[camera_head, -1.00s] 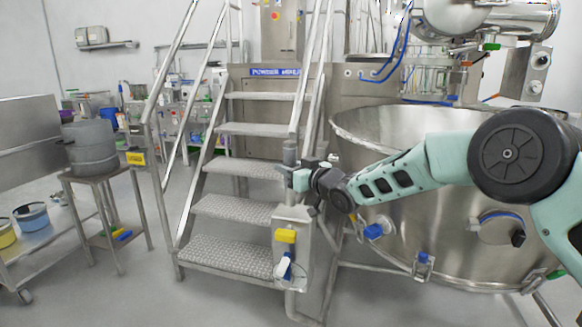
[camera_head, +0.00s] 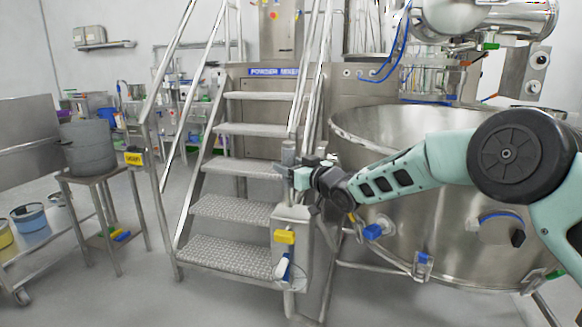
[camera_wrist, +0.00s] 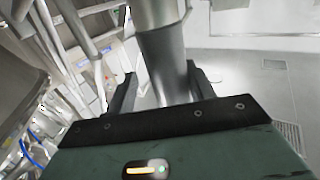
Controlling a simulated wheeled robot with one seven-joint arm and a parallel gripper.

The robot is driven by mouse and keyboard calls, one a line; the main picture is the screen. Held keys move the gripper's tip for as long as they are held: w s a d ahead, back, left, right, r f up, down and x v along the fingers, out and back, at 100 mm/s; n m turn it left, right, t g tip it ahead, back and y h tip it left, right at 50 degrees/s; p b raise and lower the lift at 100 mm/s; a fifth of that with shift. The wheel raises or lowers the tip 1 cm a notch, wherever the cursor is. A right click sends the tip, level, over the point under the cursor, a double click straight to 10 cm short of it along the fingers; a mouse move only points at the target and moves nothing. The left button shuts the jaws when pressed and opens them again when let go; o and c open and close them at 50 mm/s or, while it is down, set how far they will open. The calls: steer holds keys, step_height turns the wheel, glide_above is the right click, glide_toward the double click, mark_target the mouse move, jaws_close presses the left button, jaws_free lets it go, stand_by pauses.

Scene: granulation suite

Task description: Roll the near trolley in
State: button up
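A steel trolley (camera_head: 50,262) with a castor at its lower corner stands at the left edge, partly cut off by the frame. Blue and yellow tubs sit on its lower shelf, and a tall panel rises behind. My gripper (camera_head: 296,178) is far to its right, at an upright steel post (camera_head: 288,153) above a grey box by the stairs. In the wrist view my gripper's two fingers (camera_wrist: 163,92) are spread apart. A steel post (camera_wrist: 163,55) stands between or just beyond them; I cannot tell whether they touch it. The trolley is not identifiable in the wrist view.
Metal stairs (camera_head: 236,207) with handrails stand in the middle. A large steel vessel (camera_head: 440,235) fills the right. A small stand (camera_head: 97,178) with a grey pot (camera_head: 87,148) is beside the trolley. Grey floor (camera_head: 150,290) is clear in front.

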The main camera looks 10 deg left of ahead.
steer(key=shift+s, duration=0.1)
steer(key=v, duration=1.7)
steer(key=shift+s+d, duration=0.1)
steer(key=shift+s, duration=0.05)
steer(key=s+d+f+m+g+h, duration=0.15)
steer(key=s+d+g+h, duration=0.3)
steer(key=s, duration=0.85)
steer(key=s+d+f+g+h, duration=0.3)
steer(key=s+d+h, duration=0.25)
steer(key=s, duration=0.85)
steer(key=s+d+f+m+g+h, duration=0.15)
steer(key=s+d+g+h, duration=0.35)
steer(key=s, duration=0.8)
step_height(320, 180, up, 17)
steer(key=t+y+p, duration=0.1)
steer(key=p, duration=1.6)
steer(key=shift+d+f, duration=0.25)
steer(key=shift+d, duration=0.05)
steer(key=shift+t, duration=0.25)
